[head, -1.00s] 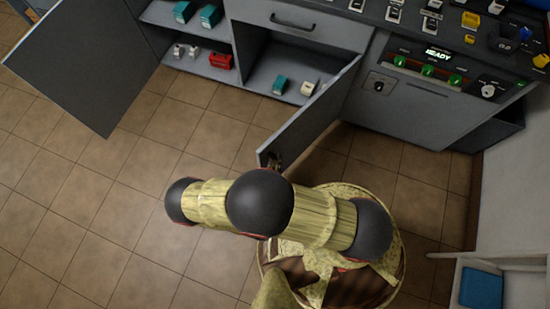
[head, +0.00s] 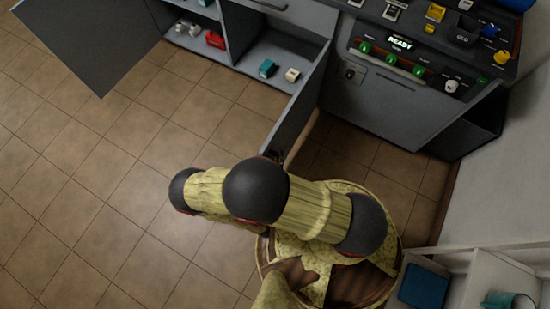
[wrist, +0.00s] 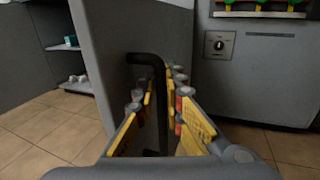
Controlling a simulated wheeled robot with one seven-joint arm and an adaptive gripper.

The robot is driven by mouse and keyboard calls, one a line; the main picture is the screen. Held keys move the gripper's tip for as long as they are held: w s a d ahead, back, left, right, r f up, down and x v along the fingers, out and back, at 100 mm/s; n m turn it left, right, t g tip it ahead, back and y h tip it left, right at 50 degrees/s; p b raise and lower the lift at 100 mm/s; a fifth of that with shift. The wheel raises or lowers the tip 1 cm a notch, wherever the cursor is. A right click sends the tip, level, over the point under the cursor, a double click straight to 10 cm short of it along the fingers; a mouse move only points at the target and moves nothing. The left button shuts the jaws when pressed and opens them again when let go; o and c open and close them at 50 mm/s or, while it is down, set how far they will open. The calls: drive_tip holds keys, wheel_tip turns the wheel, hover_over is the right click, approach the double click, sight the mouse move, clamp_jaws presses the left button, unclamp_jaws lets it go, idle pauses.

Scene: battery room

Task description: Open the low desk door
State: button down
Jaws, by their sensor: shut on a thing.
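The low desk door (head: 300,110) is a grey panel standing open, swung out from the desk front beside the low compartment (head: 285,52). It fills the middle of the wrist view (wrist: 110,50). Its black bar handle (wrist: 148,59) runs down between my fingers. My gripper (wrist: 160,115), with yellow finger pads, is shut on this handle. In the head view my own arm hides most of the gripper and the handle.
Another grey door (head: 90,40) stands open at the upper left. Items including a teal box (head: 267,68) sit in the compartment. A control panel marked READY (head: 400,42) is right of the door. White shelving (head: 480,275) stands lower right. The tiled floor (head: 100,190) at left is clear.

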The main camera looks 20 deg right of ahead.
drive_tip(key=shift+s+d, duration=0.35)
drive_tip(key=c, duration=2.2)
unclamp_jaws()
drive_tip(key=shift+d, duration=0.1)
drive_tip(key=shift+c, duration=0.2)
drive_tip(key=shift+s, duration=0.1)
drive_tip(key=v, duration=0.7)
drive_tip(key=shift+s, duration=0.15)
